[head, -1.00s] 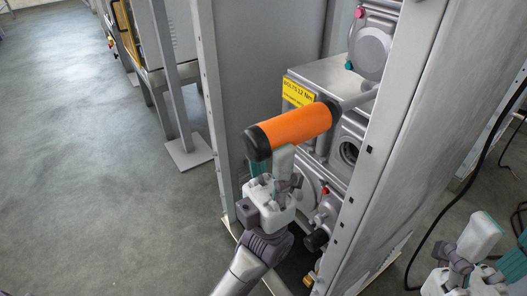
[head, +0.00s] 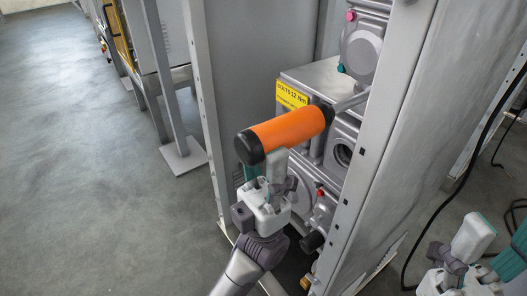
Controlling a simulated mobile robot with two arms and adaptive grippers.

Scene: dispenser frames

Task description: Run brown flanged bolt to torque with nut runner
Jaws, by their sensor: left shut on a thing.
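The nut runner (head: 285,134) has an orange body with black ends and lies nearly level, its grey nose pointing right and back at the dispenser's machinery. My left gripper (head: 265,176) is shut on its handle below the body. The nose tip reaches behind the upright's edge, so I cannot tell whether it touches a bolt. I cannot make out the brown flanged bolt. My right gripper (head: 468,245) is at the lower right, away from the machine, and I cannot tell whether it is open.
A yellow sign (head: 291,93) about bolts and 12 Nm sits behind the tool. Pink (head: 351,16), teal (head: 341,68) and red (head: 320,192) parts show on the housings. A broad grey upright (head: 400,130) stands right of the tool. Floor at left is clear.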

